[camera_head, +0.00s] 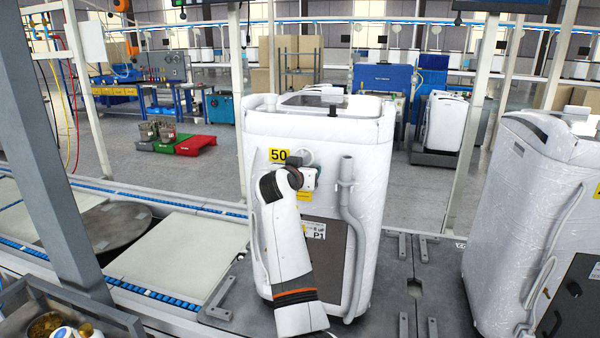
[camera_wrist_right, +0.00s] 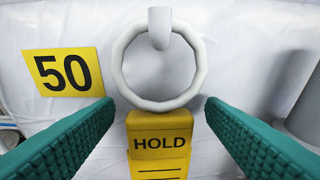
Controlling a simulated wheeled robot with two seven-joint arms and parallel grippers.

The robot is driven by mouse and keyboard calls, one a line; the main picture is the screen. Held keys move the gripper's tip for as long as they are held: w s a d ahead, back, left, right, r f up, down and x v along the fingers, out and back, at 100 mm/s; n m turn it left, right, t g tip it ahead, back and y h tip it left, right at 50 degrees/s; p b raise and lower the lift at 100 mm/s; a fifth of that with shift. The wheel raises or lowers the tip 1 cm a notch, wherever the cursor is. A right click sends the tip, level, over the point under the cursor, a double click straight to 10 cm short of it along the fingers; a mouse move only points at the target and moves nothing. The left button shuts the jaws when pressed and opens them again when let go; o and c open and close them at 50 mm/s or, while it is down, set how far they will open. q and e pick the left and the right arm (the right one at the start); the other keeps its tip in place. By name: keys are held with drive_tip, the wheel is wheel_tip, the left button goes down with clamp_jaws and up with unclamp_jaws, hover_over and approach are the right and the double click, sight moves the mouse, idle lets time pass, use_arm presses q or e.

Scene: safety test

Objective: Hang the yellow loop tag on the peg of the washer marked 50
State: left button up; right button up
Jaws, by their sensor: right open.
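The washer marked 50 (camera_head: 265,130) stands wrapped in clear film in the middle of the head view. Its yellow 50 label (camera_wrist_right: 62,72) is at the left in the right wrist view. The loop tag has a pale grey ring (camera_wrist_right: 118,68) and a yellow body marked HOLD (camera_wrist_right: 160,142). The ring hangs around the pale peg (camera_wrist_right: 160,32), with the yellow body below it. My right gripper (camera_wrist_right: 159,102) is open, its green fingers on either side of the tag, with visible gaps. In the head view my right arm covers part of the washer front. My left gripper is out of view.
A grey hose (camera_head: 347,210) runs down the washer front, right of the peg. Another wrapped washer (camera_head: 510,200) stands at the right. A grey post (camera_head: 50,140) and a metal bin (camera_head: 75,295) are at the left. Conveyor panels (camera_head: 165,255) lie between.

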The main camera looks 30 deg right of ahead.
drive_tip(key=b+v, duration=0.3)
drive_tip(key=v, duration=0.9)
